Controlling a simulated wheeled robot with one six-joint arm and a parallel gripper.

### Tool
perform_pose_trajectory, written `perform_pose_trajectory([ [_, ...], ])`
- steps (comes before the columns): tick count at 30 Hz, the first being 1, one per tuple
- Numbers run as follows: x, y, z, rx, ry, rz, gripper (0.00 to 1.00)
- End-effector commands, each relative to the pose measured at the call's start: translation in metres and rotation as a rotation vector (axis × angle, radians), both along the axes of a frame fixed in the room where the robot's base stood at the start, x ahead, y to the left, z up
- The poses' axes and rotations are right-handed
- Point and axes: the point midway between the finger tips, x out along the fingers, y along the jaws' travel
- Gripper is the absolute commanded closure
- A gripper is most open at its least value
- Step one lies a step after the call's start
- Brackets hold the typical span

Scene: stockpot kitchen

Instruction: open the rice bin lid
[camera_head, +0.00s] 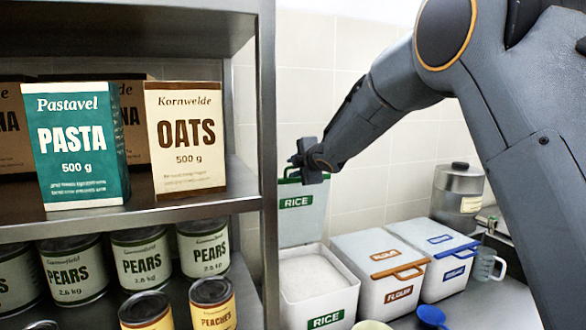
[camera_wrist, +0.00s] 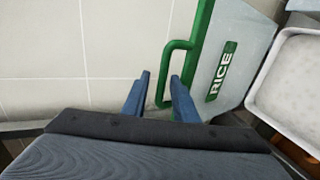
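The rice bin (camera_head: 305,313) is a white tub with a green RICE label, and white rice shows inside it. Its lid (camera_head: 302,225) stands upright at the back of the bin against the tiled wall, with a second RICE label and a green edge and handle on top. The lid (camera_wrist: 228,62) also shows in the wrist view, with its green handle (camera_wrist: 165,70) reaching between my fingers. My gripper (camera_head: 308,165) is at the lid's top edge. In the wrist view its two blue fingers (camera_wrist: 159,78) are apart, with a gap beside the handle.
A flour bin (camera_head: 380,260) with an orange-edged lid and a blue-edged bin (camera_head: 438,245) stand shut to the right. A steel canister (camera_head: 458,195) and a measuring jug (camera_head: 486,265) are beyond. A metal shelf (camera_head: 268,150) with boxes and cans stands close on the left.

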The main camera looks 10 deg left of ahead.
Motion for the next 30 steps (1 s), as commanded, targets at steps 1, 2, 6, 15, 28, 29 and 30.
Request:
perform_pose_trajectory([
  [1,0.001,-0.001,-0.001,-0.001,0.002,-0.002,0.72],
  [2,0.001,-0.002,-0.001,-0.001,0.002,-0.003,0.72],
  [6,0.001,-0.002,-0.001,-0.001,0.002,-0.003,0.72],
  [15,-0.009,-0.006,0.005,0.000,-0.001,-0.001,0.72],
  [28,-0.054,-0.034,0.024,-0.001,0.000,-0.002,0.72],
  [29,-0.056,-0.035,0.024,-0.001,0.000,-0.002,0.72],
  [30,-0.058,-0.037,0.025,-0.001,0.000,-0.002,0.72],
])
